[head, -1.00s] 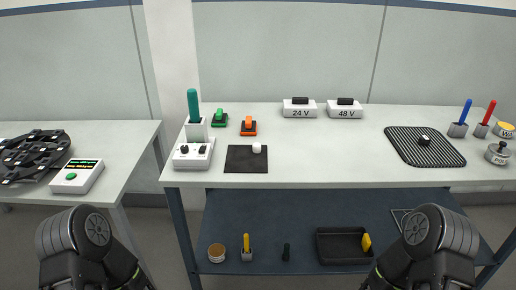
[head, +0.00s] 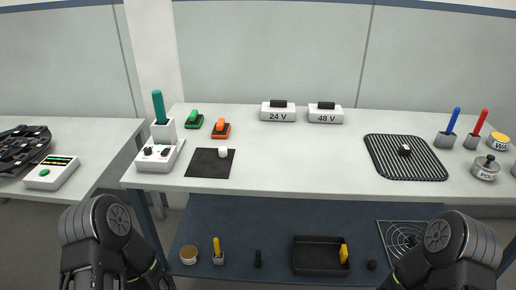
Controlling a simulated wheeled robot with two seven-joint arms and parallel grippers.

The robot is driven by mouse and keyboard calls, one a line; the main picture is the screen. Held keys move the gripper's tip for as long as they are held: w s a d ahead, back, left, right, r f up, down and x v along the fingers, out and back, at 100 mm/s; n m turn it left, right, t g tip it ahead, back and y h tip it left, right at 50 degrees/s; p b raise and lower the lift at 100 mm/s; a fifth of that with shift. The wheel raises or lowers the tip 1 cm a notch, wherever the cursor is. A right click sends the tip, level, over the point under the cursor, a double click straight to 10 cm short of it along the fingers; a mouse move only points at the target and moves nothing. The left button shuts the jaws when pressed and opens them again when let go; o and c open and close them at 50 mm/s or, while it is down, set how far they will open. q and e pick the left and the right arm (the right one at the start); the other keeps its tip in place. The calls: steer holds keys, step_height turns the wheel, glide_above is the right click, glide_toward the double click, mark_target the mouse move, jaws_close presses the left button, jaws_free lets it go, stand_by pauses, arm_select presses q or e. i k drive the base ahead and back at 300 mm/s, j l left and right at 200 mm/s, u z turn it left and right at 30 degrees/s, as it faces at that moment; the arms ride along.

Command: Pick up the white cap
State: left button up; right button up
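The white cap (head: 224,153) is a small white piece on the upper right part of the black square mat (head: 208,166), on the left half of the light table. Both of my arms show at the bottom of the head view, one at the lower left and one at the lower right, well in front of the table's near edge. Neither gripper's fingers show. Nothing touches the cap, and it is fully visible.
A white device with a teal-handled tool (head: 159,107) stands left of the mat. Green (head: 194,120) and orange (head: 221,128) pieces sit behind it. A ribbed black mat (head: 405,165) lies to the right. The table's middle is clear. A lower shelf holds a black tray (head: 320,256).

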mark_target(223, 150)
steer(key=i+l, duration=0.1)
steer(key=l, duration=0.35)
steer(key=i+l, duration=0.1)
steer(key=l, duration=0.85)
steer(key=i+z, duration=0.05)
